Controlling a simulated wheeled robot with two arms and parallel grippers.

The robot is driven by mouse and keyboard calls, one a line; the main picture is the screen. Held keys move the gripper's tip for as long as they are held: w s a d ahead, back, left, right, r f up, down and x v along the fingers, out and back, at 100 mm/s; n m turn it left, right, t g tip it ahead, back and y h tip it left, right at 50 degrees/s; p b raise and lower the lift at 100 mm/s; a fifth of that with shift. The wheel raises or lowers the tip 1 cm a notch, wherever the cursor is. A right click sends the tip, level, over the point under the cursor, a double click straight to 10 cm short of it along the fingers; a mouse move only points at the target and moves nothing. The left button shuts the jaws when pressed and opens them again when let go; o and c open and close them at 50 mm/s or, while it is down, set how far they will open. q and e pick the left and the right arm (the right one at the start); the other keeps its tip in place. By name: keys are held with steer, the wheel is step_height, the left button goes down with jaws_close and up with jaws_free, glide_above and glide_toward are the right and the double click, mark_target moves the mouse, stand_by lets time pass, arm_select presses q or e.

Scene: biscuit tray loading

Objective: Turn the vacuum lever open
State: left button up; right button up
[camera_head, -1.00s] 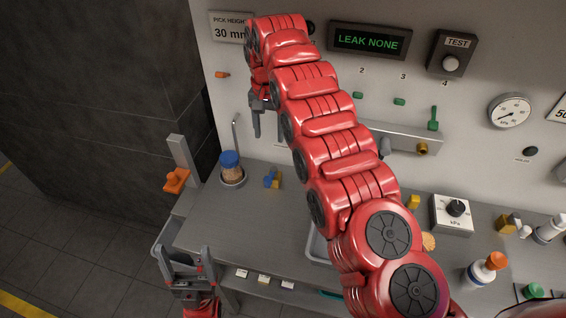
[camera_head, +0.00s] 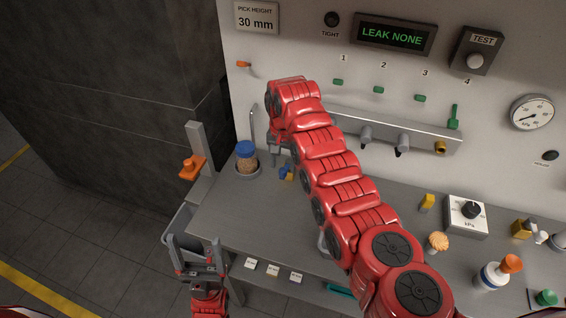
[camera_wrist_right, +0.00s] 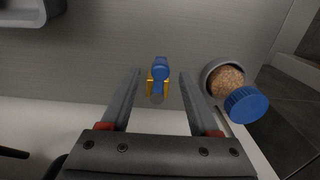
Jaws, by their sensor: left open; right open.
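A small valve with a blue lever (camera_head: 286,173) on a brass-coloured body stands on the grey bench near the wall. In the right wrist view the blue lever (camera_wrist_right: 160,72) shows between and just beyond my fingertips, apart from both. My right gripper (camera_head: 274,157) is open and empty, pointing down close to the valve; it also shows in the right wrist view (camera_wrist_right: 160,80). My right arm partly hides the gripper in the head view. My left gripper (camera_head: 197,250) is open and empty in front of the bench's left end.
A blue-capped jar of crumbs (camera_head: 246,158) stands beside the valve in a grey holder. An orange lever (camera_head: 192,167) sits on a post at the bench's left edge. A metal manifold bar (camera_head: 350,127) runs along the wall. Bare bench (camera_head: 245,215) lies left of my right arm.

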steer(key=shift+f, duration=0.95)
steer(key=shift+c, duration=0.2)
jaws_close()
stand_by(0.6)
